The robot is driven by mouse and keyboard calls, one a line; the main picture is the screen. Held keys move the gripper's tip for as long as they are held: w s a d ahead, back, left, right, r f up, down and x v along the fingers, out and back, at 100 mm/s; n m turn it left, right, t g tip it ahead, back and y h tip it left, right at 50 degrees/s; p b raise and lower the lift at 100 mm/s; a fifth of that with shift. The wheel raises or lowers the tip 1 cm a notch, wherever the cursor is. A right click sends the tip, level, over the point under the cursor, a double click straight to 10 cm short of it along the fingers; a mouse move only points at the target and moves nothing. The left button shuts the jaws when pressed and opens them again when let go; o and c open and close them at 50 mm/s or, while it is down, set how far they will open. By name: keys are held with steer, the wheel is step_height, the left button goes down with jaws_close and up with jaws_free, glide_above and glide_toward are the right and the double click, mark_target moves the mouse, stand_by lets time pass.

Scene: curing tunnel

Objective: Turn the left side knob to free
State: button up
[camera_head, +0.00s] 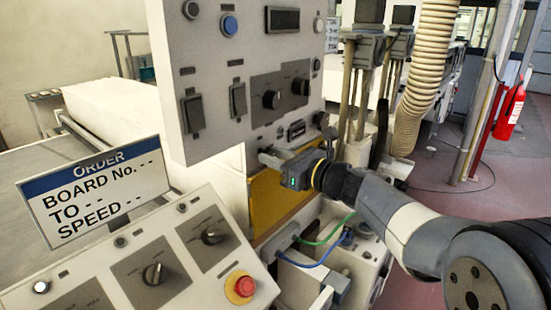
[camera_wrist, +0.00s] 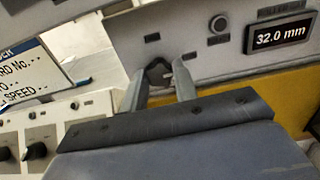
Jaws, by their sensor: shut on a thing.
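The left side knob (camera_wrist: 158,72) is a dark knob low on the pale upright panel. In the wrist view it sits between the two fingers of my gripper (camera_wrist: 160,80), which is shut on it. In the head view my gripper (camera_head: 268,155) reaches the panel's lower edge from the right, above the yellow plate, and hides the knob. The knob's label is too blurred to read, so I cannot tell its setting.
A lit display (camera_wrist: 280,35) reads 32.0 mm, with a round knob (camera_wrist: 218,25) left of it. The order sign (camera_head: 95,190) stands at left behind the sloped console with its red stop button (camera_head: 241,287). A ribbed hose (camera_head: 425,80) hangs at right, near a fire extinguisher (camera_head: 508,112).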

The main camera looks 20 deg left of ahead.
steer(key=shift+f+b, duration=0.15)
steer(key=shift+b, duration=0.15)
steer(key=shift+n+b, duration=8.65)
steer(key=shift+n, duration=0.15)
steer(key=o, duration=1)
